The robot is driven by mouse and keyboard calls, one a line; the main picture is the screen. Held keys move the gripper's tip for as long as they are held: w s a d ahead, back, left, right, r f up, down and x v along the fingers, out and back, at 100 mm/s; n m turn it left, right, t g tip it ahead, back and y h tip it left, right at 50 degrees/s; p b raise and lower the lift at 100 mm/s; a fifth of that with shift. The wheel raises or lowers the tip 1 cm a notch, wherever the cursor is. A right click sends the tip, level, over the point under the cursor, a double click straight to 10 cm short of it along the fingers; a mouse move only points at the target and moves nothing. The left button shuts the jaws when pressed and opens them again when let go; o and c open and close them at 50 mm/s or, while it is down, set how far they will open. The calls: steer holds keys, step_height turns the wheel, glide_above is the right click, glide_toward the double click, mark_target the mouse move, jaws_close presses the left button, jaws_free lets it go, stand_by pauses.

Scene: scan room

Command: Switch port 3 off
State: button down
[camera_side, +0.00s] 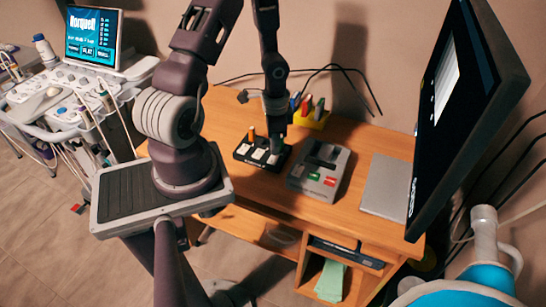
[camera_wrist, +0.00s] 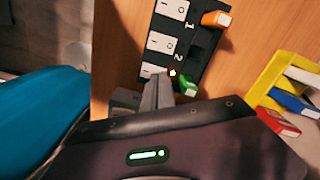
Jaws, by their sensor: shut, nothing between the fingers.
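The black switch hub (camera_side: 243,156) lies on the wooden desk, with white rocker switches in a row. In the wrist view the hub (camera_wrist: 199,57) shows rockers beside the numbers 1 and 2. A third rocker (camera_wrist: 150,70) is partly hidden behind my fingers, and its number is not visible. A small light glows near it. An orange stick (camera_wrist: 216,19) is plugged in beside 1, and a green stick (camera_wrist: 188,86) sits beside the third rocker. My gripper (camera_wrist: 157,82) is shut and empty, its tips at or just over the third rocker; contact cannot be told. In the side view my gripper (camera_side: 276,145) points down at the hub's right end.
A grey device (camera_side: 318,172) with red and green parts stands right of the hub. A yellow holder (camera_side: 310,119) with coloured sticks is behind. A flat grey panel (camera_side: 386,186) lies farther right, below a large monitor (camera_side: 466,105). Bare desk lies in front of the hub.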

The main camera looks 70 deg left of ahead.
steer(key=shift+f, duration=0.45)
steer(key=shift+r, duration=3.5)
steer(key=shift+r, duration=0.1)
steer(key=d+r+n+t+y, duration=0.1)
steer(key=d+r, duration=0.2)
steer(key=r, duration=0.5)
steer(key=d+r+n+t+y, duration=0.1)
steer(key=d+r+y, duration=0.1)
steer(key=d+r, duration=0.35)
steer(key=s+d+r+n+t+h, duration=0.1)
steer(key=s+d+r+t+h, duration=0.2)
steer(key=s+d+r, duration=0.6)
step_height(320, 180, up, 2)
steer(key=shift+d+r+t, duration=0.1)
steer(key=shift+d+t, duration=0.2)
steer(key=shift+d, duration=0.5)
